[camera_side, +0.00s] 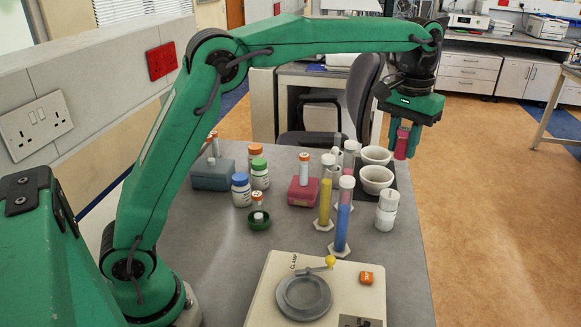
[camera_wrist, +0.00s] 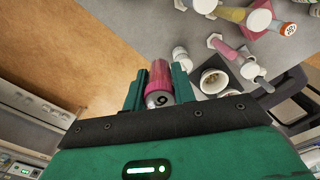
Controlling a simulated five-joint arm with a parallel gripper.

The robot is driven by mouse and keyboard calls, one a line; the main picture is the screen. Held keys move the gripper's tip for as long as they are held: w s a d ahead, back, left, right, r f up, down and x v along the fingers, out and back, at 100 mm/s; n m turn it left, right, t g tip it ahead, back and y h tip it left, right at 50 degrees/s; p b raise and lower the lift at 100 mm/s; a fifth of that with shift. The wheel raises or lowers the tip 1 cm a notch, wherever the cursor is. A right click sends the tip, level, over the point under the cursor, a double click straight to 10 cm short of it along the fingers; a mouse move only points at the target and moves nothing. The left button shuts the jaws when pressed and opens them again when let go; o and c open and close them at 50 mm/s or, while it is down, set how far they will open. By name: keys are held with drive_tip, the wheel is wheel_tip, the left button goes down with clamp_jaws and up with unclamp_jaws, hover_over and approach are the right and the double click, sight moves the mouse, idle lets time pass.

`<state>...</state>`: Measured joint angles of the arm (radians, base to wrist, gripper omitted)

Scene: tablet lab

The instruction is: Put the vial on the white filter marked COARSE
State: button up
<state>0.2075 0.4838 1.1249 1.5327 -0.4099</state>
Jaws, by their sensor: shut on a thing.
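My gripper (camera_side: 404,140) is high at the right, past the table's right edge in the side view. It is shut on a pink cylinder (camera_wrist: 160,78), which looks like the vial, with its dark-marked end towards the wrist camera. The pink shows between the green fingers in the side view. Two white cups, a rear one (camera_side: 376,155) and a front one (camera_side: 376,179), stand on a dark mat (camera_side: 397,190) below and left of my gripper. I cannot read COARSE on either, and I cannot tell whether one is the filter.
Tall cylinders, yellow (camera_side: 324,202) and blue (camera_side: 343,225), stand left of the cups. A white jar (camera_side: 386,210) stands in front of them. A flat device marked CLAMP (camera_side: 303,295) is at the front. Capped bottles (camera_side: 241,190) and a red block (camera_side: 303,193) are further left.

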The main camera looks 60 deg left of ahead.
wheel_tip(320, 180, down, 6)
drive_tip(key=w+d, duration=0.2)
drive_tip(key=shift+w+d, duration=0.2)
drive_tip(key=shift+d, duration=0.1)
idle(0.5)
hover_over(390, 194)
wheel_tip(390, 194, down, 7)
drive_tip(key=shift+w, duration=0.1)
drive_tip(key=shift+f, duration=2)
drive_tip(key=shift+f, duration=0.15)
drive_tip(key=o, duration=1)
